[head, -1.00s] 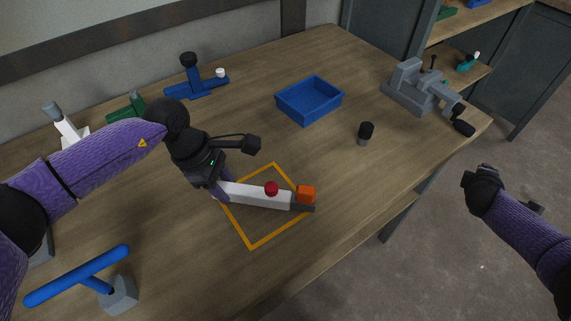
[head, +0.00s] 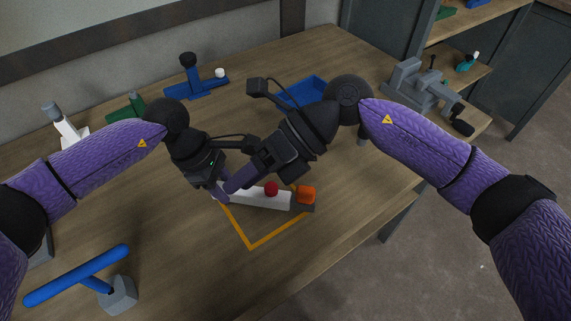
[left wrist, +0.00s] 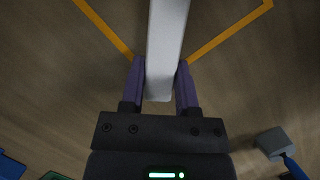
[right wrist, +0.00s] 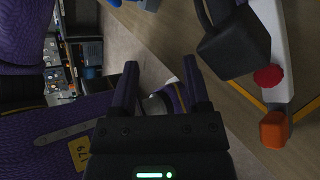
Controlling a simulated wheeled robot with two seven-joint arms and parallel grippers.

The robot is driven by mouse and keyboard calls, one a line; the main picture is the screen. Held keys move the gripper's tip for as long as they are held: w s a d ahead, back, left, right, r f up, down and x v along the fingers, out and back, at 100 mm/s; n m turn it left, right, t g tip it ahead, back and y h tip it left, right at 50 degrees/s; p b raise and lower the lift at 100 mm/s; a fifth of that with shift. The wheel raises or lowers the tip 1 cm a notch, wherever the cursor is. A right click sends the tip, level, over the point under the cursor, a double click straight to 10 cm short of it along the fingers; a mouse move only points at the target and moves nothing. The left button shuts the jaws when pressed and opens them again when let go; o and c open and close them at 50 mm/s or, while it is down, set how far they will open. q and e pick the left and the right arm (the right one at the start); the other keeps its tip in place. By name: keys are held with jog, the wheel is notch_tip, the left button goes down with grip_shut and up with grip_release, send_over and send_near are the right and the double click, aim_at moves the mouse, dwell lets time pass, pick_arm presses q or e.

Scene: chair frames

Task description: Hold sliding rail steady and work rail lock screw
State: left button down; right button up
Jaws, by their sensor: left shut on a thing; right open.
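The sliding rail (head: 268,203) is a white bar lying inside an orange outline on the table. The rail lock screw (head: 271,188) is a red knob on top of it, and an orange block (head: 306,194) sits near its grey right end. My left gripper (left wrist: 161,72) is shut on the rail's left end. The rail (left wrist: 167,35) runs between its fingers in the left wrist view. My right gripper (head: 232,185) is open and empty, just left of the red knob and close to my left gripper. The red knob (right wrist: 268,76) lies right of its fingers in the right wrist view.
A blue tray (head: 312,86) stands behind my right arm, partly hidden. Table is clear in front of the rail.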

aim_at(274, 187)
pick_arm(q)
jog(key=shift+a+f, duration=0.1)
jog(key=shift+f, duration=0.05)
pick_arm(e)
jog(key=w+d+f+n+t+h, duration=0.1)
jog(key=h, duration=0.1)
jog(key=w+d+f+n+t+h, duration=0.1)
jog(key=d+n+t+h, duration=0.1)
jog(key=w+d+f+n+t+h, duration=0.1)
jog(key=n+h, duration=0.1)
jog(key=shift+w+d+f+t, duration=0.2)
jog(key=shift+d+t, duration=0.1)
jog(key=shift+w+d+n+t+h, duration=0.25)
jog(key=shift+w+n+t+h, duration=0.05)
jog(key=shift+w+f, duration=0.1)
jog(key=shift+f, duration=0.15)
jog(key=x, duration=0.4)
jog(key=shift+a+f, duration=0.1)
jog(key=shift+f, duration=0.15)
jog(key=shift+c, duration=0.2)
grip_shut()
grip_release()
jog(key=shift+r, duration=0.1)
